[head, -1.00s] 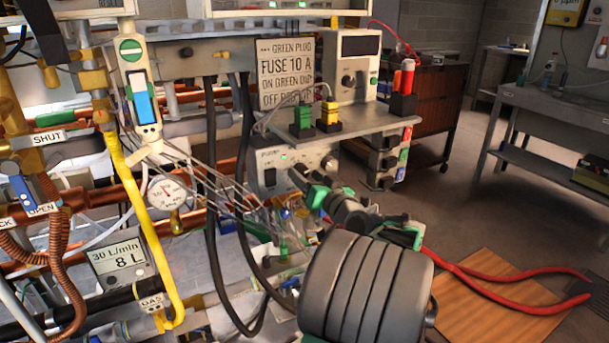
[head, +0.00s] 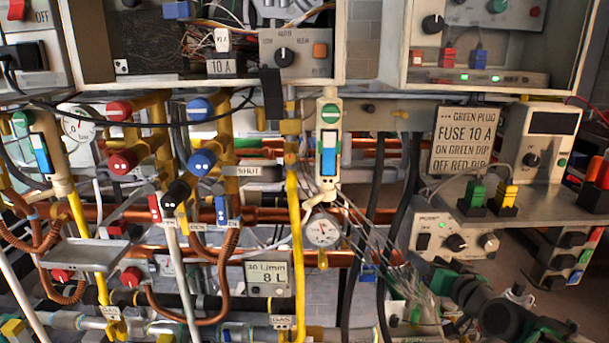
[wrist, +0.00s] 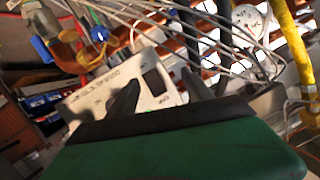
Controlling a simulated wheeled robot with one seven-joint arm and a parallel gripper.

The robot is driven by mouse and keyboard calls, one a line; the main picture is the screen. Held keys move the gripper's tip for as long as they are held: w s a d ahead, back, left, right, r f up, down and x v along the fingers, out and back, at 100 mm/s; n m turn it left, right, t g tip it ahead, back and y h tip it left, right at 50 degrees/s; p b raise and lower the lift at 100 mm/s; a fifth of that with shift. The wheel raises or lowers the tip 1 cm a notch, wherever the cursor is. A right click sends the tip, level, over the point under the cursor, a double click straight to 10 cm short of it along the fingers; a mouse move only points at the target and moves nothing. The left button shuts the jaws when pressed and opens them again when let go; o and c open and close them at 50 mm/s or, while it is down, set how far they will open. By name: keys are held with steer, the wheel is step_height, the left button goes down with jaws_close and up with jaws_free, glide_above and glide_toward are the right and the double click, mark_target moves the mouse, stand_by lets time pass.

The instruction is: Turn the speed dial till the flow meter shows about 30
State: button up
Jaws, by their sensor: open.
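The flow meter (head: 268,273) is a small grey display in the lower middle of the head view, reading 8 L under "30 L/min". The pump box (head: 436,228) at right has a dark switch, a black dial (head: 457,242) that looks like the speed dial, and a paler knob (head: 488,242). In the wrist view a pale labelled panel (wrist: 88,102), apparently this box, lies beyond my gripper (wrist: 163,92). My gripper is open with dark fingers apart, and nothing shows between them. The dial cannot be clearly made out there. My arm fills the lower right of the head view.
A shelf (head: 530,190) with green (head: 475,194) and yellow (head: 507,197) plugs juts out above the pump box. Thin loose wires (head: 375,225) and dark hoses hang left of it. A yellow pipe (head: 294,220) and a gauge (head: 322,230) stand further left.

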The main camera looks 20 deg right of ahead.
steer(key=a+r+n+g+y+p, duration=0.25)
steer(key=a+p, duration=0.35)
steer(key=a, duration=0.4)
steer(key=a+r+n+g+y+p, duration=0.15)
steer(key=a+r+g+p, duration=0.35)
steer(key=a, duration=0.6)
steer(key=s+a+r+n+g+h+p, duration=0.1)
steer(key=s+a+r+g+p, duration=0.3)
steer(key=s+a+p, duration=0.5)
steer(key=s, duration=0.2)
steer(key=shift+s+r+h, duration=0.15)
steer(key=shift+s+h, duration=0.15)
steer(key=shift+h, duration=0.1)
steer(key=shift+a, duration=0.1)
stand_by(1.0)
